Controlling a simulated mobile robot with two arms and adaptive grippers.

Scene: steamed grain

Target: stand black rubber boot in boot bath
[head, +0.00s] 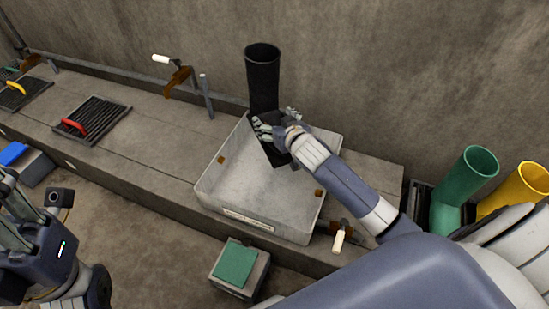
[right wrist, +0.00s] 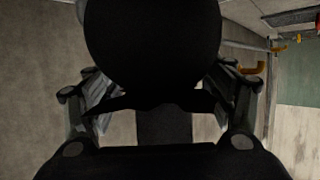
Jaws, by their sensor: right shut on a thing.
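The black rubber boot (head: 262,80) is upright at the back part of the boot bath, its round open top above the rim. The boot bath (head: 225,170) is a pale grey square tray on the ledge. My right gripper (head: 272,130) is shut on the boot and hides part of it. The boot also fills the upper middle of the right wrist view (right wrist: 152,40) between the fingers. Whether its sole touches the bath floor I cannot tell. My left gripper (head: 75,290) is at the lower left, away from the bath; its fingers are cut off and unclear.
A green boot (head: 465,185) and a yellow boot (head: 520,185) stand at the right. A green pad on a block (head: 236,265) sits in front of the bath. Brushes with red (head: 75,127) and yellow handles lie on the ledge at left. A wall rises behind the bath.

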